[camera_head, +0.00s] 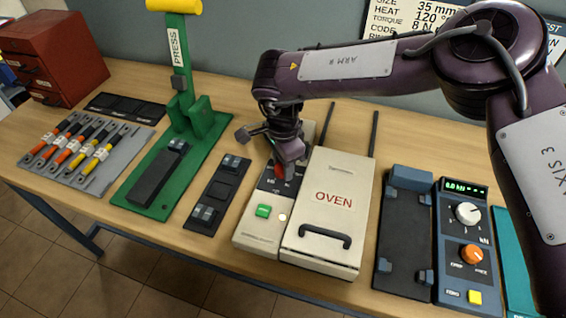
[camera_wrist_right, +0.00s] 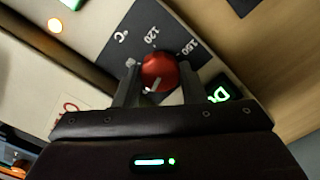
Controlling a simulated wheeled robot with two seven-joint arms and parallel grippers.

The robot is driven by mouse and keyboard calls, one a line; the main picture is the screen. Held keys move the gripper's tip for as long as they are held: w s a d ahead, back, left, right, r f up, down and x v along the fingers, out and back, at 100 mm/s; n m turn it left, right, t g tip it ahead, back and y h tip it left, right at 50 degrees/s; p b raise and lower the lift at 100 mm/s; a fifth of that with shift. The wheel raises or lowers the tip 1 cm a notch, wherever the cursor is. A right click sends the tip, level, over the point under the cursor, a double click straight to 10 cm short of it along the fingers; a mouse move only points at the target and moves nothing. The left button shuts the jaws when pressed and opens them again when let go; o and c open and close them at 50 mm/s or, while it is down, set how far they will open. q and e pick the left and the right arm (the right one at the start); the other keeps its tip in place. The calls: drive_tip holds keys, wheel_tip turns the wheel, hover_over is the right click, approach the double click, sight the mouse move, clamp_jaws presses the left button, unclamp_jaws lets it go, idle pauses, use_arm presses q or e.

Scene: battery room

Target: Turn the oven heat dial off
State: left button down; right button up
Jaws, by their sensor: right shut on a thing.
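The oven (camera_head: 318,210) is a cream box with a lid marked OVEN and a control panel on its left side. Its red heat dial (camera_head: 279,172) sits on the dark plate of that panel, mostly covered by my right gripper (camera_head: 283,163). In the right wrist view the red dial (camera_wrist_right: 160,70) shows a white pointer mark and lies between the two fingers of my right gripper (camera_wrist_right: 159,88), which is shut on it. Scale marks 120 and 150 and °C show around the dial. My left gripper is not in view.
A green button (camera_head: 263,211) and a small lit lamp (camera_head: 282,217) are on the oven's front panel. A green press (camera_head: 180,130) stands to the left. A blue meter box (camera_head: 467,245) with an orange knob is to the right.

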drive_tip(key=o, duration=1)
drive_tip(key=shift+r, duration=0.1)
wheel_tip(320, 180, up, 8)
drive_tip(key=shift+f+b, duration=0.15)
drive_tip(key=shift+b, duration=0.55)
